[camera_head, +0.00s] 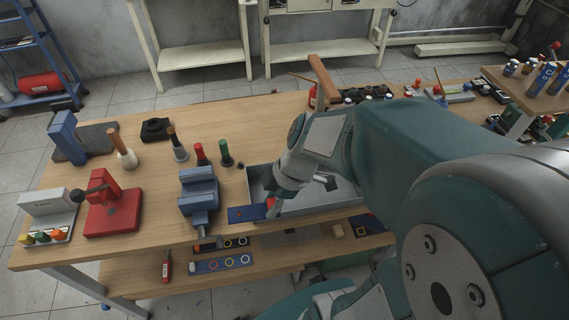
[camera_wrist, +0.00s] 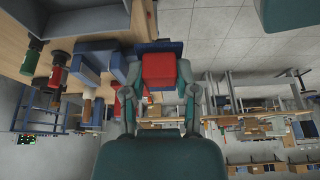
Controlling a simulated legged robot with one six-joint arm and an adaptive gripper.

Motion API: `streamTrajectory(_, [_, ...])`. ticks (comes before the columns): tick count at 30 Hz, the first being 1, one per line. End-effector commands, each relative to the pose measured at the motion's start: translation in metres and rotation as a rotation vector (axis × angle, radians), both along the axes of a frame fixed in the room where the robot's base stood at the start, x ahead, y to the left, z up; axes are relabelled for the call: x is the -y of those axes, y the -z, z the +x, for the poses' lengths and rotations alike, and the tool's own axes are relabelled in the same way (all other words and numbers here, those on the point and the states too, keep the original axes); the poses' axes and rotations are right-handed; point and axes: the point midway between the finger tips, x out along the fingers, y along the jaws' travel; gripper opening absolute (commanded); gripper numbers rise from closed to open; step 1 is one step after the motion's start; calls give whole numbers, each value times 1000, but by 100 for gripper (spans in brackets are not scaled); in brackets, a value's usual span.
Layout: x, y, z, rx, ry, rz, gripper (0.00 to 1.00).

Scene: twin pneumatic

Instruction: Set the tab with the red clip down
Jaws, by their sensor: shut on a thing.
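The tab (camera_head: 246,213) is a flat dark blue plate beside the front left corner of the grey tray. Its red clip (camera_wrist: 158,69) fills the space between my fingers in the wrist view, with the blue tab (camera_wrist: 160,46) just beyond it. My gripper (camera_head: 273,205) is shut on the red clip and points down near the table's front edge. In the head view my gripper mostly hides the clip. I cannot tell whether the tab touches the table or hangs just above it.
The grey tray (camera_head: 262,178) stands right behind my gripper. A blue vise (camera_head: 199,190) stands to the left, with several upright handled tools behind it. A red press (camera_head: 112,210) is farther left. A lower shelf holds plates with coloured rings (camera_head: 221,264).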

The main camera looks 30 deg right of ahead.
Motion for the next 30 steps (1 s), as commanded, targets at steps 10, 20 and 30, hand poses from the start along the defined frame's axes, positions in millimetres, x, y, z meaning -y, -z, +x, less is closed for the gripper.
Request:
streamTrajectory(10, [18, 12, 14, -4, -25, -2, 0])
streamTrajectory(20, [61, 37, 52, -3, -26, -2, 0])
streamTrajectory(30, [90, 82, 77, -4, -26, -2, 0])
